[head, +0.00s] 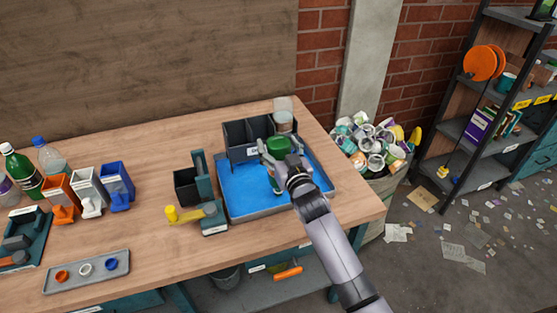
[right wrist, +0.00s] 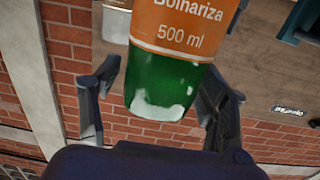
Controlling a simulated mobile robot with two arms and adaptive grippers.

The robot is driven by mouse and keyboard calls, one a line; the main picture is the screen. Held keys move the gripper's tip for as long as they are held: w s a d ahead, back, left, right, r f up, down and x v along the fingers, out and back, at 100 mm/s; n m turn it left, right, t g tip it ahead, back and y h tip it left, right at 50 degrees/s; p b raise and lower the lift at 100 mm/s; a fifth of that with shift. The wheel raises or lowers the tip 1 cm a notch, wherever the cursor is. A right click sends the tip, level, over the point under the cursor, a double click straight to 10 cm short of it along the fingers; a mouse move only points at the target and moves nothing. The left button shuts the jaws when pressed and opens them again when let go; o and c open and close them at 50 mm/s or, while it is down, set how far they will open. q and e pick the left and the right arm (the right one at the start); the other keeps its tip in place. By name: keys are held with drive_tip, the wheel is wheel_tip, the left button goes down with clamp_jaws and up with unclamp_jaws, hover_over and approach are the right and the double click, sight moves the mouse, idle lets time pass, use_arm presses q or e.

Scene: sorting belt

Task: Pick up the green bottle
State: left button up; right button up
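A green bottle (right wrist: 160,90) with an orange label is between the fingers of my right gripper (right wrist: 155,85) in the right wrist view. In the head view the bottle (head: 275,146) is above the blue tray (head: 236,208), partly hidden by my right gripper (head: 292,168). It appears upside down, its base up. The fingers stand on both sides of it and look shut on it, though a narrow gap shows beside one finger. Another green bottle (head: 22,174) stands at the far left of the table. My left gripper is not in view.
A dark divided bin (head: 236,136) stands behind the tray, with a pale jar (head: 284,121) near it. Orange, white and blue holders (head: 117,186) line the left. A bin of cans (head: 366,145) stands right of the table.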

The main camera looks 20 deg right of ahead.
drive_tip(key=c, duration=0.7)
drive_tip(key=shift+r, duration=0.1)
drive_tip(key=shift+c, duration=0.2)
